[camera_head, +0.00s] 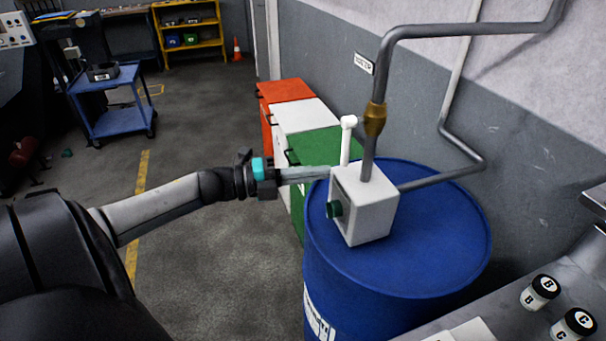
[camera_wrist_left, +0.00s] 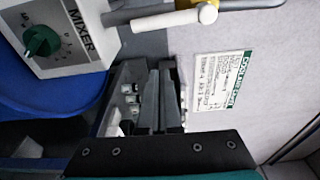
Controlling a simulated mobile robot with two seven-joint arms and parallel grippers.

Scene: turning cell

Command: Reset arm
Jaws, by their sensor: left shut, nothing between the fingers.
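My left arm comes in from the left, and my left gripper (camera_head: 318,173) is shut and empty beside the upper left of a white mixer box (camera_head: 369,210). In the left wrist view the shut fingers (camera_wrist_left: 160,80) point away from the camera, with nothing between them. The mixer box (camera_wrist_left: 62,35) has a green knob (camera_wrist_left: 41,41) and a white lever (camera_wrist_left: 165,19), which stands upright in the head view (camera_head: 347,140). I cannot tell whether the fingertips touch the box. My right gripper is not in view.
The mixer sits on a blue drum (camera_head: 400,255), with a grey pipe (camera_head: 381,75) rising from it. Orange (camera_head: 287,90), white (camera_head: 307,117) and green bins (camera_head: 325,147) stand behind along the wall. Labelled bottles (camera_head: 541,291) stand at lower right. The floor at left is mostly clear.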

